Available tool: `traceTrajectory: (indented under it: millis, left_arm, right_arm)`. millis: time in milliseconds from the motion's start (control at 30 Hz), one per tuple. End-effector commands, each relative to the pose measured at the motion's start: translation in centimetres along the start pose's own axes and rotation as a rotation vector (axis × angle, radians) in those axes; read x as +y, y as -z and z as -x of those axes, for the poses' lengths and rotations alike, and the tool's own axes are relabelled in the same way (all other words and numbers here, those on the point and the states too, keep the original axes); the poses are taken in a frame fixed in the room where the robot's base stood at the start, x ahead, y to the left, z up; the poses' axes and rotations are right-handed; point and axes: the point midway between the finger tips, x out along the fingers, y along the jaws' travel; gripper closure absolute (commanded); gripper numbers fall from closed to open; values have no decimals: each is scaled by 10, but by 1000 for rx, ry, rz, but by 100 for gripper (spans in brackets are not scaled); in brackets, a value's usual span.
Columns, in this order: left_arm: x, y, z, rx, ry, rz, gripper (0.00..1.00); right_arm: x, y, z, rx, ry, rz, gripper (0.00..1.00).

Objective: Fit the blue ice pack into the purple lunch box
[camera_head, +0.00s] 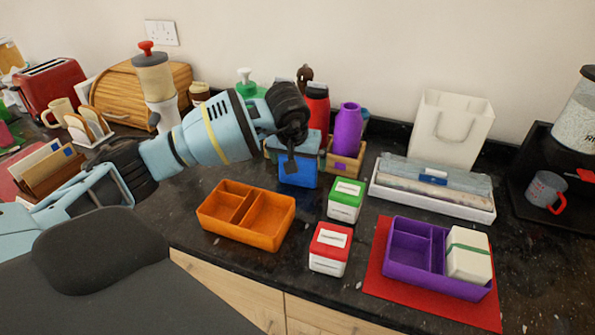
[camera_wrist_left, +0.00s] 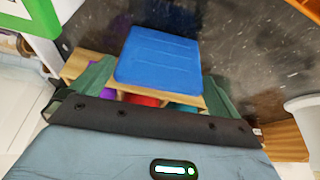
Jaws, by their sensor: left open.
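The blue ice pack (camera_head: 299,177) is at the back middle of the counter, in front of a wooden crate. It shows as a flat blue slab in the left wrist view (camera_wrist_left: 158,57). My left gripper (camera_head: 290,163) is open, pointing down at the ice pack's upper edge and hiding part of it. Whether it touches is unclear. The purple lunch box (camera_head: 400,279) stands at the front right on a red mat (camera_head: 376,275). Its left compartments look empty; a white box with a green band (camera_head: 468,257) fills its right side. My right gripper is out of view.
An orange divided box (camera_head: 222,226), a green-and-white box (camera_head: 345,200) and a red-and-white box (camera_head: 330,250) stand nearby. Behind are a purple bottle (camera_head: 347,128) and red bottle (camera_head: 316,107). A white tray (camera_head: 430,202) and a mug (camera_head: 546,191) are at right.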

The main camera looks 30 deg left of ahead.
Motion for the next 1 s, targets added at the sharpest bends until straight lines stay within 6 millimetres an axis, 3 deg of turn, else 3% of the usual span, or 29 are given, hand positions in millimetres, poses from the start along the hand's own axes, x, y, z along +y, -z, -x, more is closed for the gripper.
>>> traceTrajectory:
  millis: [167,467,767,1000]
  left_arm:
    - [0,0,0,0,0,0,0]
    - [0,0,1,1,-1,0,37]
    - [0,3,6,3,-1,1,37]
    - [0,19,42,6,-2,1,37]
  right_arm:
    - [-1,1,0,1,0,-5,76]
    - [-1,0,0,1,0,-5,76]
    - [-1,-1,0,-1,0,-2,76]
    - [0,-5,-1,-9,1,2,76]
